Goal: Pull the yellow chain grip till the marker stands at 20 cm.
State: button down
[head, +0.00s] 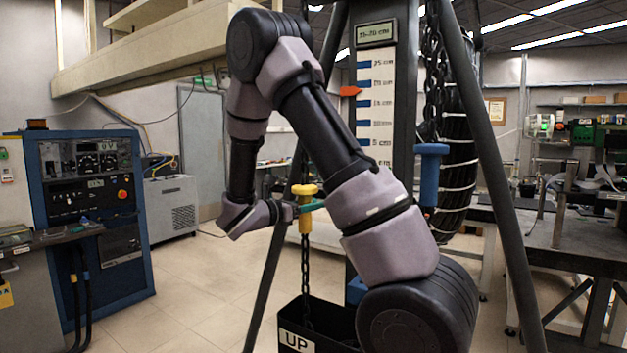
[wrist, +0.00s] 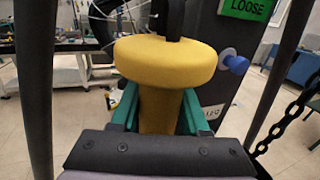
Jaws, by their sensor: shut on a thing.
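The yellow chain grip (head: 305,191) hangs over a chain at the middle of the head view. My gripper (head: 311,206) is shut on its stem; in the wrist view the green fingers stand on both sides of the yellow grip (wrist: 165,60), under its wide head. The red marker (head: 350,91) is at the left edge of the white scale (head: 376,115). It points a little below the second blue bar from the top, which seems to be 20 cm, and above the 15 cm bar. The small print is blurred.
A blue grip (head: 432,152) hangs on the right below another chain. A black bin (head: 318,325) marked UP stands under the yellow grip's chain. Dark frame legs (head: 508,200) slant on both sides. A green LOOSE sign (wrist: 249,8) shows in the wrist view.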

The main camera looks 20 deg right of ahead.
notch_tip(320, 180, down, 8)
jog(key=shift+r, duration=0.1)
dwell(0.4)
jog(key=shift+c, duration=2)
grip_release()
jog(key=shift+r, duration=0.1)
jog(key=shift+a, duration=0.1)
jog(key=v, duration=1)
jog(key=shift+a, duration=0.35)
jog(key=shift+s, duration=0.1)
